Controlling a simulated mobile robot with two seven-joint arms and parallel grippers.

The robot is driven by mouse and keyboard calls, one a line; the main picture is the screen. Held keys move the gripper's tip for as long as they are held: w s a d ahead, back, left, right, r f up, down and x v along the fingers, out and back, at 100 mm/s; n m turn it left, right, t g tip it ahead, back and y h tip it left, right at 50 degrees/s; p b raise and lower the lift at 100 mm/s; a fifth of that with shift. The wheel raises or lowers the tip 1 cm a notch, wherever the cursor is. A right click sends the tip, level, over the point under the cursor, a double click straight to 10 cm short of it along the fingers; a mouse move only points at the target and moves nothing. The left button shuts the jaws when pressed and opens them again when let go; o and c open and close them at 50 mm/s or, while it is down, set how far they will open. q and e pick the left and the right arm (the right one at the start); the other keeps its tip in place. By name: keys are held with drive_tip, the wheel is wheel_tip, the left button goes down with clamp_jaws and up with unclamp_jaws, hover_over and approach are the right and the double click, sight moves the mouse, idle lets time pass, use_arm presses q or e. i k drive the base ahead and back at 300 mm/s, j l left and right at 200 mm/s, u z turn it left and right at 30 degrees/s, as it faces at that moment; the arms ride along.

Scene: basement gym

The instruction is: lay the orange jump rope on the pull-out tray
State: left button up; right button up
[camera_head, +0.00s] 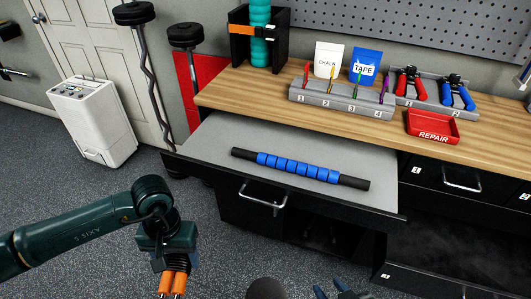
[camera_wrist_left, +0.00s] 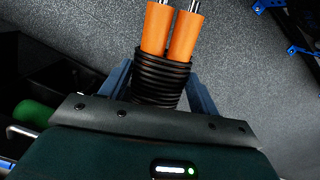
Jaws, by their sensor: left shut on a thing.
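The jump rope has two orange handles (camera_head: 172,283) and a black coiled cord. My left gripper (camera_head: 168,262) is shut on the coil; the handles hang down in the head view. In the left wrist view the coil (camera_wrist_left: 163,78) sits between the blue fingers, with the orange handles (camera_wrist_left: 170,30) beyond it. The pull-out tray (camera_head: 222,136) is extended from under the wooden bench, grey on top. The rope is left of and in front of the tray, apart from it. My right gripper (camera_head: 332,289) shows only blue fingertips at the bottom edge, spread apart; nothing shows between them.
A blue-and-black massage roller (camera_head: 300,168) lies across the tray's middle. The tray's left part and front strip are bare. The bench (camera_head: 240,88) behind carries a numbered rack (camera_head: 340,104), a red REPAIR bin (camera_head: 432,127) and pouches. A white appliance (camera_head: 92,118) stands left.

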sight(214, 147)
drive_tip(key=i+j, duration=0.1)
drive_tip(key=j, duration=0.2)
drive_tip(key=i+j, duration=0.1)
drive_tip(key=j, duration=0.2)
drive_tip(key=i+j, duration=0.1)
drive_tip(key=j, duration=0.2)
drive_tip(key=i+j+z, duration=0.1)
drive_tip(key=j, duration=0.3)
drive_tip(key=i+j+z, duration=0.1)
drive_tip(key=j, duration=0.35)
